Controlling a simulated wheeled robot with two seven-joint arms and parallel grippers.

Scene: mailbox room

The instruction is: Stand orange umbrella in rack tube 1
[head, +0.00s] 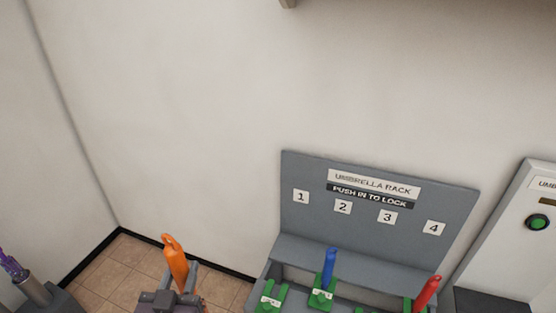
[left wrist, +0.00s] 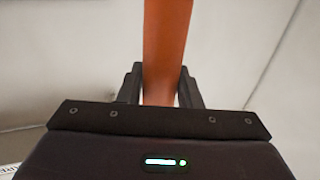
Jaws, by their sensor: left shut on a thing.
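The orange umbrella (head: 176,262) stands roughly upright, tilted a little, at the bottom left of the head view. My left gripper (head: 181,285) is shut on it; in the left wrist view the orange umbrella (left wrist: 166,50) runs up between the two dark fingers (left wrist: 160,92). The lower part of the umbrella is hidden. The grey umbrella rack (head: 380,205) is to the right of the gripper, with number labels on its back panel. The tube 1 label (head: 301,196) is the leftmost, above a green holder (head: 270,297) with no umbrella in it. My right gripper is not in view.
A blue umbrella (head: 329,266) stands at position 2 and a red umbrella (head: 428,291) at the rack's right end. A grey cabinet with a green button (head: 537,222) stands at far right. A purple item (head: 12,264) is at far left. Tiled floor (head: 118,262) shows beside the wall.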

